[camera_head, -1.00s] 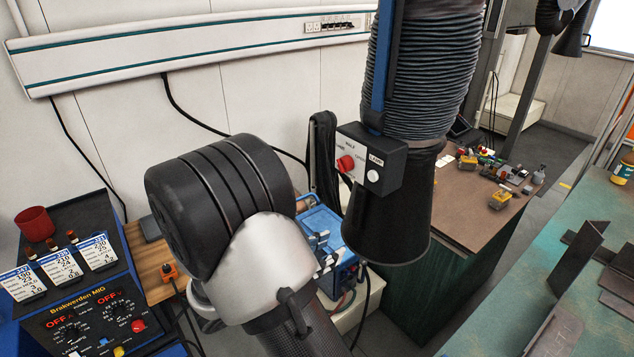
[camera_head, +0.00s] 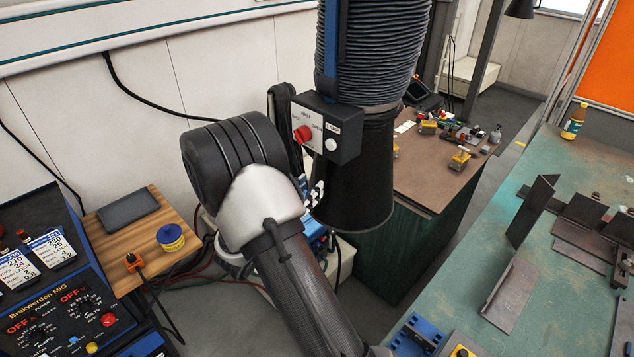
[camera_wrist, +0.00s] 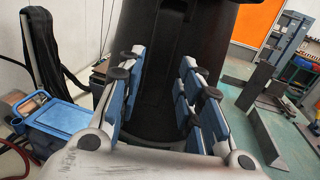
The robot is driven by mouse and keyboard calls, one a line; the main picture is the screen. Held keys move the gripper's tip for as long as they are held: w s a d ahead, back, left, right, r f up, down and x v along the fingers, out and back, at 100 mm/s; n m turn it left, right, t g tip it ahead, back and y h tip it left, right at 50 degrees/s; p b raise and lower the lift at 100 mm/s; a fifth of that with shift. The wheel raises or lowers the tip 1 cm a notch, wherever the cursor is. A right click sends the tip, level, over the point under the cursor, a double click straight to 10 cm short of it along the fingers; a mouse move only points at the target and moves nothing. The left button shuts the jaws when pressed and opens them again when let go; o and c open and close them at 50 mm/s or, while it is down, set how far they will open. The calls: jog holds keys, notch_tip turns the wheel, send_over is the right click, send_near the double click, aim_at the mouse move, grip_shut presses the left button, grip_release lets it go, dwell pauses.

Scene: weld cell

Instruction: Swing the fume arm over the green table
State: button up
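The fume arm shows in the head view as a ribbed grey hose (camera_head: 375,50) ending in a black hood (camera_head: 350,185), with a black switch box (camera_head: 325,128) and red knob on it. The hood hangs left of the green table (camera_head: 560,290), not above it. My gripper (camera_wrist: 163,95) is open in the wrist view, with blue-padded fingers at either side of the dark hood (camera_wrist: 180,25). Whether the pads touch it I cannot tell. In the head view my wrist is left of the hood and most of the gripper is hidden.
A brown-topped bench (camera_head: 430,175) with small tools stands behind the hood. Steel angle pieces (camera_head: 530,210) and a yellow bottle (camera_head: 574,122) are on the green table. A welding machine (camera_head: 60,290) and wooden shelf (camera_head: 130,225) are at left. A blue toolbox (camera_wrist: 62,118) is left of my gripper.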

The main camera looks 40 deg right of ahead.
aim_at(319, 179)
jog(key=shift+x, duration=2.4)
grip_shut()
